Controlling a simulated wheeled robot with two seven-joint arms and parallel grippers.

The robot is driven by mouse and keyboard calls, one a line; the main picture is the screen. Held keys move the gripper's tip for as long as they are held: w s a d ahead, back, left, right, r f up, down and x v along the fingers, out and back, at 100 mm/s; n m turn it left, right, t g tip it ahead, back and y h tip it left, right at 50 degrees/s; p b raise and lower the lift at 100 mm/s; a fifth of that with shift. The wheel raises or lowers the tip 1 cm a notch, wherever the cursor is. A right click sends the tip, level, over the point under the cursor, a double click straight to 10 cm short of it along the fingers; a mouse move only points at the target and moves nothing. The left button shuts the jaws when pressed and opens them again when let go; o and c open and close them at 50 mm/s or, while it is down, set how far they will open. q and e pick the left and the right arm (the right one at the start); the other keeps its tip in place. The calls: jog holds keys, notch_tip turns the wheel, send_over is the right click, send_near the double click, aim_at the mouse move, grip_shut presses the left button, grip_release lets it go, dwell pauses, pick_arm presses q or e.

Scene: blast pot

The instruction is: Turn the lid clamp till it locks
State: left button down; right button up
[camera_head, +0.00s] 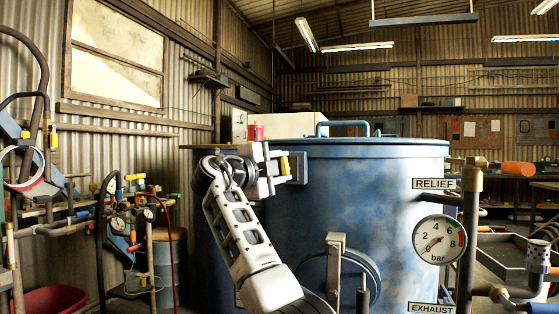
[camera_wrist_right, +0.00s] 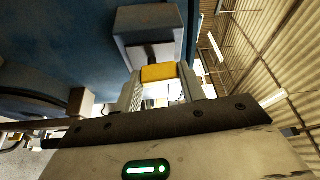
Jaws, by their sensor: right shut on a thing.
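The blue pot (camera_head: 375,215) stands in front of me with its lid (camera_head: 385,141) on top and a blue lid handle (camera_head: 342,124). The lid clamp is a grey block (camera_head: 299,168) with a yellow grip (camera_head: 285,165), at the pot's upper left side just under the rim. My right gripper (camera_head: 279,167) is shut on the yellow grip. The right wrist view shows the yellow grip (camera_wrist_right: 158,73) between the two fingers and the grey clamp block (camera_wrist_right: 150,27) beyond it. Whether the clamp is locked, I cannot tell. My left gripper is not in view.
A pressure gauge (camera_head: 440,239) with its needle near 0 sits on pipework at right, between the RELIEF (camera_head: 434,184) and EXHAUST (camera_head: 431,308) labels. A grey bracket (camera_head: 335,260) stands out from the pot's lower front. Hoses and small gauges (camera_head: 112,187) crowd the left.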

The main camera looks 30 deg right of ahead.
jog(key=shift+m+p, duration=0.4)
jog(key=shift+m, duration=0.3)
jog(key=o, duration=1)
jog(key=v, duration=0.5)
jog(key=b+v, duration=0.1)
jog(key=v, duration=0.4)
jog(key=r+b+v, duration=0.1)
jog(key=v, duration=0.5)
jog(key=shift+d+f, duration=0.1)
